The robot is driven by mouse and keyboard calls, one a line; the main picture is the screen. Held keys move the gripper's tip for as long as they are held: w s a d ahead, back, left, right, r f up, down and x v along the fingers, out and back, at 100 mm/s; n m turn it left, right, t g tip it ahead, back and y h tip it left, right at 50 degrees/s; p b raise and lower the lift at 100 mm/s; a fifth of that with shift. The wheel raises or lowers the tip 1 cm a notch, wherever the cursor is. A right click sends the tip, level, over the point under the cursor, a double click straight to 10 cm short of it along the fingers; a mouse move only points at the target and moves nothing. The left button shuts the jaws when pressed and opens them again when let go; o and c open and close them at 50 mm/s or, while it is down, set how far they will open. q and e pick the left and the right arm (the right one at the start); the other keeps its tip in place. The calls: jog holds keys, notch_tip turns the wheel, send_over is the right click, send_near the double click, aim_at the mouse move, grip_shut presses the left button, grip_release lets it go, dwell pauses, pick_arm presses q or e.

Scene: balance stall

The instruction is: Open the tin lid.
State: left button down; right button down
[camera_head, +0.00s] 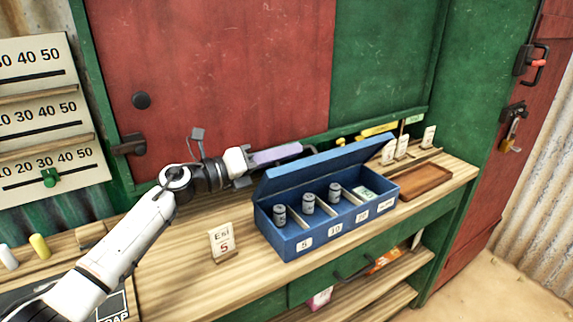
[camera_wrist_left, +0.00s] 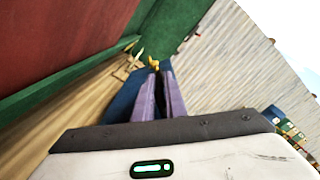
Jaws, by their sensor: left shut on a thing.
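The blue tin (camera_head: 290,243) stands on the wooden counter. Its blue lid (camera_head: 325,168) is raised at the back and tilted, so the compartments show. Grey cylindrical weights stand in three compartments, and a green-and-white card (camera_head: 363,193) lies in the right one. My left gripper (camera_head: 299,149) is at the lid's upper edge, its purple fingers partly behind the lid. In the left wrist view the fingers (camera_wrist_left: 161,75) are close together, with the blue lid (camera_wrist_left: 123,101) beside and below them. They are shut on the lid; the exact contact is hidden. My right gripper is not in view.
A card sign (camera_head: 221,243) stands left of the tin. A brown wooden tray (camera_head: 426,182) and small white cards (camera_head: 401,147) are to its right. The red and green shutter wall (camera_head: 225,75) rises close behind. Bare counter (camera_head: 185,270) lies front left.

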pick_arm(q)
jog(key=shift+w+a+r+n, duration=0.15)
jog(key=shift+w+a+n, duration=0.25)
jog(key=shift+w+n, duration=0.15)
jog(key=shift+w+a+r+n, duration=0.15)
jog(key=shift+w+a+n, duration=0.2)
jog(key=shift+w+n, duration=0.2)
jog(key=c, duration=1.8)
grip_release()
jog(key=shift+f, duration=0.15)
jog(key=shift+c, duration=0.2)
jog(key=shift+s, duration=0.15)
jog(key=v, duration=0.7)
jog(key=shift+b, duration=0.35)
jog(key=shift+s+a, duration=0.1)
jog(key=shift+a, duration=0.05)
